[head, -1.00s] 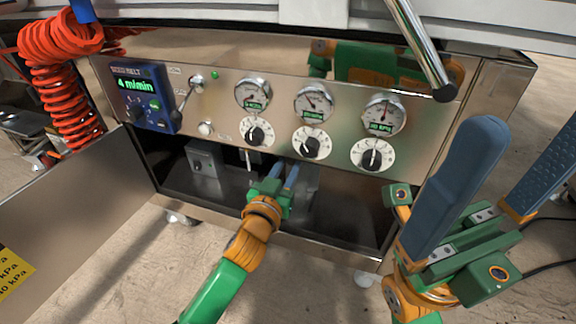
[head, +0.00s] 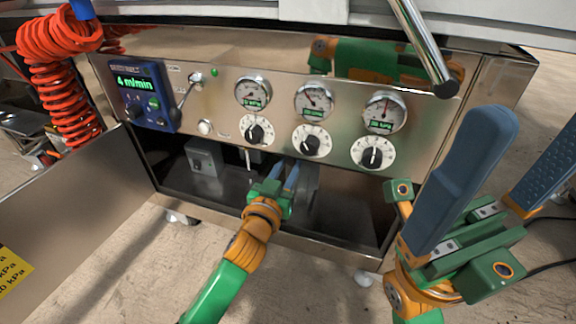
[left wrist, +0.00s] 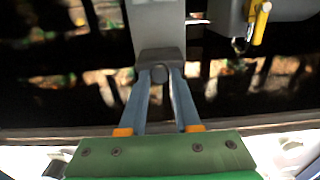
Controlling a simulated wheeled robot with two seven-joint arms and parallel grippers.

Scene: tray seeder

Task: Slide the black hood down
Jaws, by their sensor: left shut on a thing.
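A dark grey hood-like piece (left wrist: 160,62) sits at the lower end of a light grey upright part (left wrist: 155,20) in the left wrist view. My left gripper (left wrist: 160,75) is shut on this dark piece, with one blue finger on each side. In the head view my left gripper (head: 276,178) reaches into the open lower bay of the steel cabinet, below the dials. There the gripper and the panel edge hide most of the dark piece. My right gripper (head: 528,130) is in front of the cabinet's right end, its fingers wide apart and empty.
The steel panel (head: 225,108) carries gauges, dials, a small lever and a blue display box (head: 138,95). A grey box (head: 205,160) stands in the bay. An open door (head: 75,205) is at left. A red coiled hose (head: 60,85) hangs upper left.

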